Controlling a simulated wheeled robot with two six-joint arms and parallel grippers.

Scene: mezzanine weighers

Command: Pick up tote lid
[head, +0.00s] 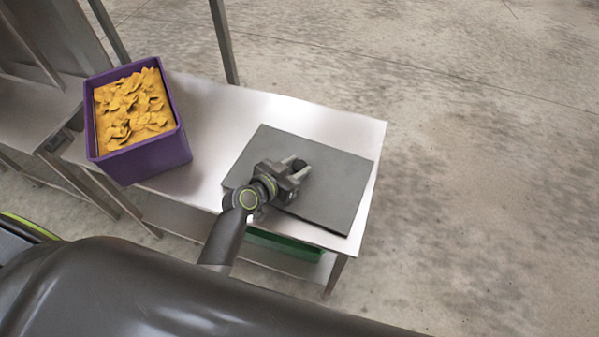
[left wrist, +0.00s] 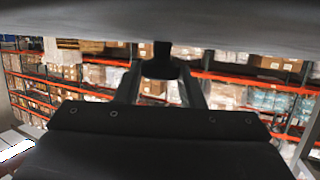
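The tote lid (head: 335,185) is a flat dark grey panel on the right part of the metal table. My left gripper (head: 298,167) is over its middle. In the left wrist view the two fingers (left wrist: 161,80) stand on either side of a dark knob-like grip (left wrist: 161,67) that joins the grey lid surface (left wrist: 90,38) along the top. The grip fills the gap, so the fingers look shut on it. In the head view the lid seems to lie on the table; any small gap beneath it cannot be seen. My right gripper is not in view.
A purple tote (head: 150,160) full of yellow-orange pieces stands at the table's left end. The metal table (head: 305,115) has bare room around the lid. A green container (head: 285,244) shows below the tabletop. Concrete floor (head: 470,130) lies open to the right.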

